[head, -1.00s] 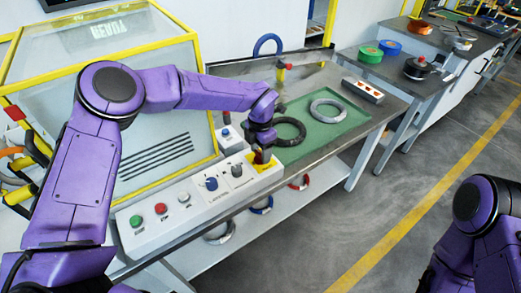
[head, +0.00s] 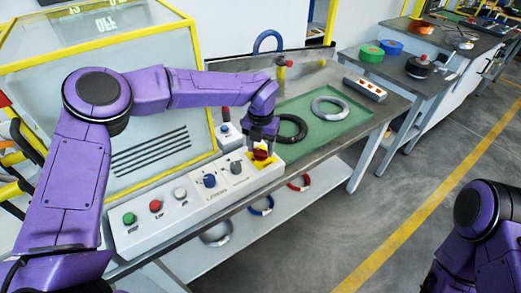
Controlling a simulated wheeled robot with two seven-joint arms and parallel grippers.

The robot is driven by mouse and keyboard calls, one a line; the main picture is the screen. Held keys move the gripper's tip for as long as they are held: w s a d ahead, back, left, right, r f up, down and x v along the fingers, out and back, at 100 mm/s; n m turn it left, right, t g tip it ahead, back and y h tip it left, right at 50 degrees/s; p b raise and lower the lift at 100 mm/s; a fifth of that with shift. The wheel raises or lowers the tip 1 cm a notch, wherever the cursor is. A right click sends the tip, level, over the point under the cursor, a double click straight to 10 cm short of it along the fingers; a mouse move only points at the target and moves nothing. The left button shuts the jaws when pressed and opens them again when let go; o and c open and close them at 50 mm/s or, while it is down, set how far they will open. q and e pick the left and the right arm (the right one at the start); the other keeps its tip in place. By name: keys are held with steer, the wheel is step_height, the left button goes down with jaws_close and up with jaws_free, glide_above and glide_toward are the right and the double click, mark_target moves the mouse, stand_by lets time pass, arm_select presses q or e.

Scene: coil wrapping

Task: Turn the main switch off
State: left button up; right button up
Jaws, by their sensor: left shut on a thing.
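The main switch is a red knob (head: 261,155) on a yellow plate (head: 267,163) at the right end of the white control box. My left gripper (head: 262,148) points down from above and is shut on the red knob. Its fingers hide part of the knob, so its exact angle is hard to tell. My right arm shows at the lower right, but its gripper is out of view.
The control box (head: 150,224) also carries green, red and white buttons, a blue knob and a grey knob. A green mat (head: 325,138) with a black coil (head: 291,128) and a grey coil (head: 329,106) lies just behind. A yellow-framed clear guard (head: 140,100) stands left.

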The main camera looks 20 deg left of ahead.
arm_select(q)
steer(key=n+b, duration=0.1)
steer(key=n, duration=0.1)
steer(key=n+b, duration=0.2)
steer(key=n, duration=0.1)
steer(key=shift+f+n+b, duration=0.25)
steer(key=shift+n+b, duration=0.05)
steer(key=n+b, duration=0.2)
steer(key=n, duration=0.1)
steer(key=shift+n+b, duration=0.3)
steer(key=shift+b, duration=0.05)
steer(key=shift+r+n+b, duration=0.2)
steer(key=shift+n+b, duration=0.3)
steer(key=shift+n, duration=0.3)
steer(key=o, duration=1)
steer(key=shift+w, duration=0.1)
steer(key=shift+o, duration=0.2)
step_height(320, 180, up, 10)
steer(key=shift+r, duration=0.25)
